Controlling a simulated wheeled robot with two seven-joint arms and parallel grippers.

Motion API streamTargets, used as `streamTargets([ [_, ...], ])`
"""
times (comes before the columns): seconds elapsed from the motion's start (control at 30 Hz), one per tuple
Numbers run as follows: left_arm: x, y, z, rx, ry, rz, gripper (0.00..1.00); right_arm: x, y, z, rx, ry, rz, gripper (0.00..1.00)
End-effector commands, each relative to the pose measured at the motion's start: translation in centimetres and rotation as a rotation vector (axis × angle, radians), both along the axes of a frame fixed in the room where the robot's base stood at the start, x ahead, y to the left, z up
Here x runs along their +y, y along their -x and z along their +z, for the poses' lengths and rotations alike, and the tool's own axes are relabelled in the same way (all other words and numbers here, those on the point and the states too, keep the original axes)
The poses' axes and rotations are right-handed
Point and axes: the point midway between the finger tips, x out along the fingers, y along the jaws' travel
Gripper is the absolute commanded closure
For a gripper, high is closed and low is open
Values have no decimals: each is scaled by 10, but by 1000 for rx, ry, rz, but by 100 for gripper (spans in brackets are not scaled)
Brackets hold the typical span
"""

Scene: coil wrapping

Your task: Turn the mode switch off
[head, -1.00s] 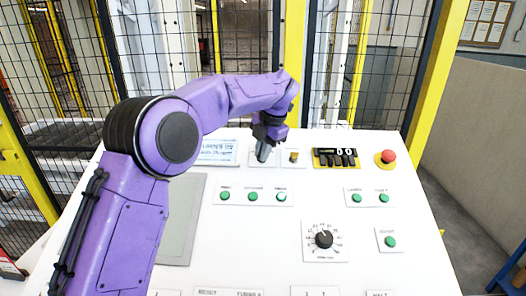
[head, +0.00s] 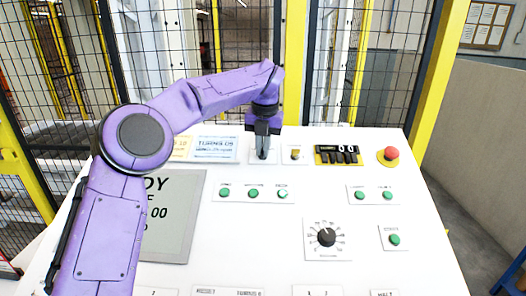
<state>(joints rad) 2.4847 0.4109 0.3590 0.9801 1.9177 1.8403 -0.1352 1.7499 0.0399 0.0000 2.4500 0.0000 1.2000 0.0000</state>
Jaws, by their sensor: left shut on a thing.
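My left gripper (head: 263,152) points down at the top row of the white control panel, over a small light plate (head: 254,163). It is shut on the small switch on this plate, which I take for the mode switch. The fingers hide most of the switch, so I cannot read its position or label. My right gripper is not in view.
Below are several green buttons (head: 252,193) and a black dial (head: 326,236). A display (head: 175,220) is at left.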

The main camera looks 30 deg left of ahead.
Motion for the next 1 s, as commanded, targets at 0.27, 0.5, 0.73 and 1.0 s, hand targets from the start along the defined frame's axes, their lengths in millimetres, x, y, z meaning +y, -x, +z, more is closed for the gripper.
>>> streamTargets([
  [0.27, 1, 1, -5, -19, 44, 110, 100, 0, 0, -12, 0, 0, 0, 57],
  [0.5, 1, 1, -4, -26, 56, 145, 100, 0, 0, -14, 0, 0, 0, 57],
  [0.73, 1, 1, -4, -27, 57, 148, 100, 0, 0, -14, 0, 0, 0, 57],
  [1.0, 1, 1, -4, -27, 56, 147, 64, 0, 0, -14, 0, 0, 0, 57],
])
